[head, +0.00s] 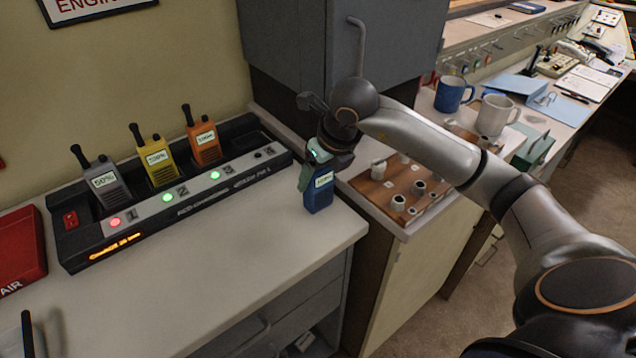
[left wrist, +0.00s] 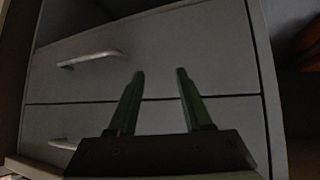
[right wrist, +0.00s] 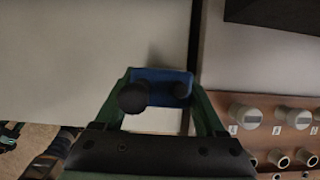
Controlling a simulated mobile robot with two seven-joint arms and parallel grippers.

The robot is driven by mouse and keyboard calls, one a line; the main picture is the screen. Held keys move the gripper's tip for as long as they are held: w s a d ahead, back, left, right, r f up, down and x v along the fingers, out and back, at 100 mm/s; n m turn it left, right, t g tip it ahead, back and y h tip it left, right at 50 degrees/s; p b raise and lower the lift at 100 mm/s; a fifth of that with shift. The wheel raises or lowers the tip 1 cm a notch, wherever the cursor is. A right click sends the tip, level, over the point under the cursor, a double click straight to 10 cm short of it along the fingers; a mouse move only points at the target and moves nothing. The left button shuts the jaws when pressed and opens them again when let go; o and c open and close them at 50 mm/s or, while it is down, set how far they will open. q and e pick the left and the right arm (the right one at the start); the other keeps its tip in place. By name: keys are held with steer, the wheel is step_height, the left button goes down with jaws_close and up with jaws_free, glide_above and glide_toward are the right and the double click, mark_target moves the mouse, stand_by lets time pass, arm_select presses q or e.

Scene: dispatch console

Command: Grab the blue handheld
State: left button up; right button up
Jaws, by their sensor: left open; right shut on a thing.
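The blue handheld (head: 319,194) is upright at the right end of the white counter, by its edge. My right gripper (head: 318,160) is shut on its upper part from above. In the right wrist view the handheld's blue top (right wrist: 160,82) with its dark antenna and knob sits between the two green fingers (right wrist: 160,100). I cannot tell whether its base touches the counter. My left gripper (left wrist: 160,85) is open and empty in front of grey drawers; it does not show in the head view.
A charger (head: 200,190) holds grey (head: 103,182), yellow (head: 158,160) and orange (head: 204,143) handhelds; its rightmost slot looks empty. A wooden board with knobs (head: 375,190), a blue mug (head: 450,95) and a white mug (head: 494,115) stand to the right. The counter's front is clear.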

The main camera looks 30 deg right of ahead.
jaws_close()
steer(key=shift+r, duration=0.1)
